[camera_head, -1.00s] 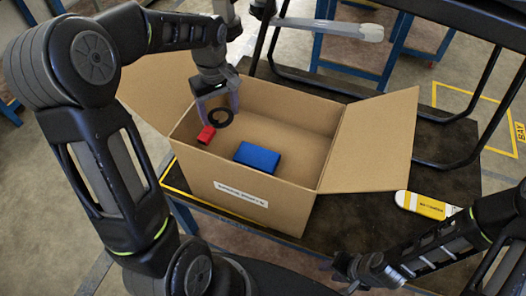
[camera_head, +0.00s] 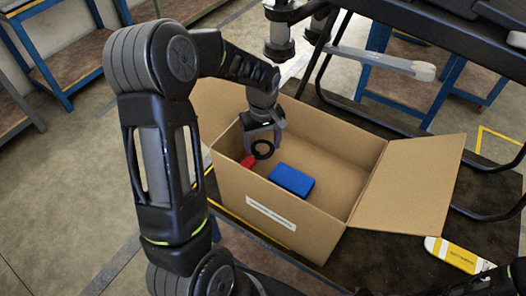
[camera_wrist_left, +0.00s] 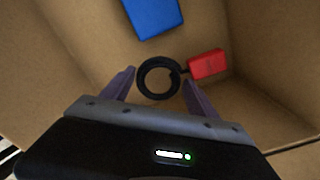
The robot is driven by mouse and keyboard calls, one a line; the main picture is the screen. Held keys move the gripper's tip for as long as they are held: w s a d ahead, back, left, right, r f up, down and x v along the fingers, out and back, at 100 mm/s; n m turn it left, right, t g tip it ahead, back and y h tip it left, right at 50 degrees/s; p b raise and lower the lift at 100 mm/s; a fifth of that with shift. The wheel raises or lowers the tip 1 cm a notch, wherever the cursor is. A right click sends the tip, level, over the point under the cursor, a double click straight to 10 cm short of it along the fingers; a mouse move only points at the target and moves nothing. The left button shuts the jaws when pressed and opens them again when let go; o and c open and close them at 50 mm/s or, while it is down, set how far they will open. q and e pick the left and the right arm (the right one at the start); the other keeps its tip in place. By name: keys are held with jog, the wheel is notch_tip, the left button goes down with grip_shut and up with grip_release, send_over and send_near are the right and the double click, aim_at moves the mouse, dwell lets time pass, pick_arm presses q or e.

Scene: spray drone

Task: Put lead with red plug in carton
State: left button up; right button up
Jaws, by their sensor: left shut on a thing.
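The lead is a coiled black ring (camera_head: 263,149) with a red plug (camera_head: 249,161). My left gripper (camera_head: 262,140) is shut on the black coil and holds it inside the open carton (camera_head: 240,194), near its left side. In the left wrist view, the coil (camera_wrist_left: 158,78) sits between the two fingers of the gripper (camera_wrist_left: 160,88), and the red plug (camera_wrist_left: 207,64) sticks out to the right. I cannot tell whether the lead touches the carton floor. My right gripper is not in view now.
A blue box (camera_head: 291,180) lies on the carton floor beside the lead; it also shows in the wrist view (camera_wrist_left: 152,14). The carton's right flap (camera_head: 408,186) is folded outward. A yellow and white object (camera_head: 458,254) lies right of the carton. Dark frame bars stand behind.

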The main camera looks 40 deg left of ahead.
aim_at(262, 148)
pick_arm(q)
jog(key=shift+f, duration=0.1)
jog(key=shift+f+p, duration=0.35)
jog(key=shift+f, duration=1.4)
jog(key=shift+f, duration=0.25)
jog(key=o, duration=1.4)
jog(key=shift+r, duration=0.15)
notch_tip(262, 148, up, 12)
jog(key=shift+r+b, duration=0.1)
jog(key=shift+b, duration=0.6)
jog(key=shift+c, duration=0.3)
